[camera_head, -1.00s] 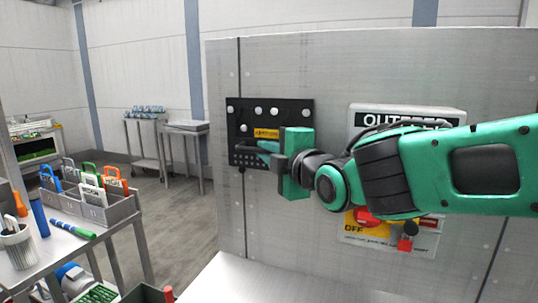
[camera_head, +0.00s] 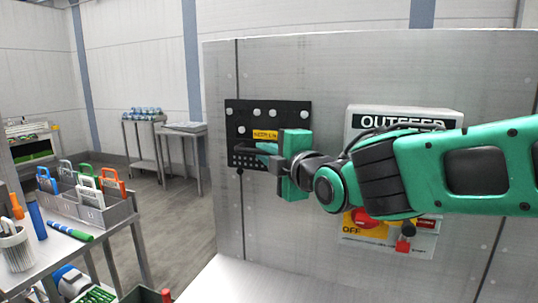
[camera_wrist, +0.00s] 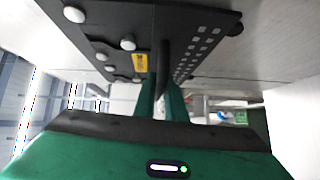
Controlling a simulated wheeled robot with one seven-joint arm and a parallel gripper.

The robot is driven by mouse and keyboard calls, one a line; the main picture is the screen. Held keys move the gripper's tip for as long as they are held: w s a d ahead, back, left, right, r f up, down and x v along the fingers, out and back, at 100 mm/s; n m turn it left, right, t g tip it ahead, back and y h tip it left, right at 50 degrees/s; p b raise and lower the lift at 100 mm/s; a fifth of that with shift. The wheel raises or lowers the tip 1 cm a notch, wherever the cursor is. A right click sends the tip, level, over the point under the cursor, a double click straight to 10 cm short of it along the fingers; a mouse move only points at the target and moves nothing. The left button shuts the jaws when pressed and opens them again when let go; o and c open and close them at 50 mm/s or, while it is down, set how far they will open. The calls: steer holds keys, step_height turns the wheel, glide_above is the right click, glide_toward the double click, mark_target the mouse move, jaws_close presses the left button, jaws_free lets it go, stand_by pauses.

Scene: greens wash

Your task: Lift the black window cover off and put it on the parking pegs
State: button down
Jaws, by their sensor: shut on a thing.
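The black window cover (camera_head: 238,122) is a flat plate with several pale round knobs, a yellow label and rows of small holes. It stands upright against the grey metal panel in the head view. My green gripper (camera_head: 264,149) is in front of its lower right part. In the wrist view the cover (camera_wrist: 92,24) spans the top, and my gripper's fingers (camera_wrist: 165,85) are shut on a dark bar-like handle (camera_wrist: 163,55) on the cover's face. Whether the cover touches the panel cannot be told. I cannot make out any parking pegs for certain.
The grey panel (camera_head: 330,75) fills the middle and right. A white OUTFEED box (camera_head: 405,112) with a red knob (camera_head: 365,218) is right of the cover, partly behind my arm. A table with a grey tray (camera_head: 88,212) of tags stands at left. Open floor lies between.

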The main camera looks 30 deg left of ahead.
steer(key=shift+f, duration=2.3)
steer(key=c, duration=1.7)
jaws_free()
steer(key=shift+c, duration=0.2)
steer(key=shift+d, duration=0.1)
